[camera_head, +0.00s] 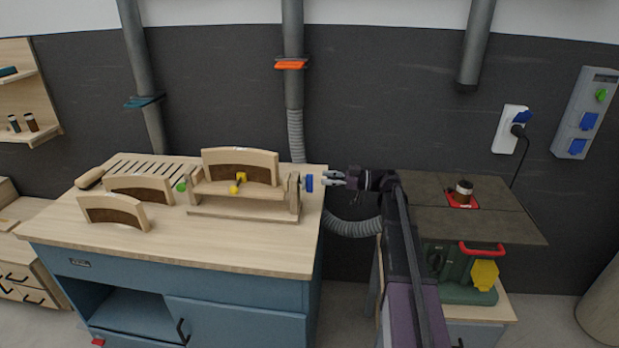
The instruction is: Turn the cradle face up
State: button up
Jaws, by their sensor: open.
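The cradle (225,192) is a pale wooden frame on a base at the right part of the workbench. A green knob (181,186) is at the cradle's left end. A blue knob (309,183) sticks out from its right end post. My gripper (326,180) is open, just right of the blue knob, and points left at it. A small gap seems to show between them; I cannot tell the depth exactly.
Two more curved forms (115,210) (138,189) stand on the left of the workbench (190,245), near a slatted piece (150,168). A router table (480,220) is at right, behind my arm. A grey hose (352,227) hangs between the benches.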

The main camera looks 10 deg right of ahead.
aim_at(310, 177)
jog(key=shift+x, duration=2.8)
grip_shut()
